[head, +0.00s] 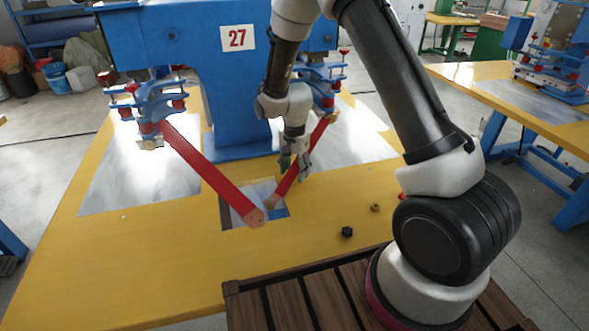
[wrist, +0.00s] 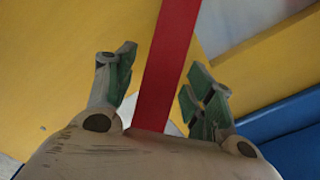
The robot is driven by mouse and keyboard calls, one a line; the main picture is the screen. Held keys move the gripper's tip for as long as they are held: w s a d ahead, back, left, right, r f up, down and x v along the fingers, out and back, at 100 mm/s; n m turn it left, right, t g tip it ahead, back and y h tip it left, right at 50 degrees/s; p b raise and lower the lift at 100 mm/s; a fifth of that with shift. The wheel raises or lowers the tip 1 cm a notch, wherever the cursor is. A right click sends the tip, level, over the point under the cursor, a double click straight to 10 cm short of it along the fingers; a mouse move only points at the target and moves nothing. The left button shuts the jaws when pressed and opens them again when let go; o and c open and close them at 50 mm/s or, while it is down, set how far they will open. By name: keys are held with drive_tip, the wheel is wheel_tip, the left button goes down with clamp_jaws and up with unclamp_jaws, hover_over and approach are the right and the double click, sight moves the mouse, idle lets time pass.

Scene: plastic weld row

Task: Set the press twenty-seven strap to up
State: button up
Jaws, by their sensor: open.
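Press twenty-seven (head: 150,40) is a blue machine with a white plate reading 27 in red. Its red strap (head: 205,170) shows as two red arms, one from each side head, slanting down and inward to tan ends close together at the front. My gripper (head: 297,172) is at the right arm of the strap, in front of the press body. In the wrist view, the red strap (wrist: 168,65) runs between the two green-padded fingers of my gripper (wrist: 160,75). The fingers are open, with gaps to the strap on both sides.
The yellow table (head: 130,255) carries bright metal sheets on both sides and a dark-edged opening (head: 283,211) under the strap ends. A small black block (head: 347,232) and a brass nut (head: 375,208) lie at the right. Another press table (head: 480,75) stands farther right.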

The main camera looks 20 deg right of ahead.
clamp_jaws()
wheel_tip(320, 180, up, 10)
drive_tip(key=s+a+g+y, duration=0.1)
drive_tip(key=g+y, duration=0.2)
drive_tip(key=shift+a+f+y, duration=0.15)
drive_tip(key=shift+f+y, duration=0.1)
drive_tip(key=shift+y, duration=0.05)
unclamp_jaws()
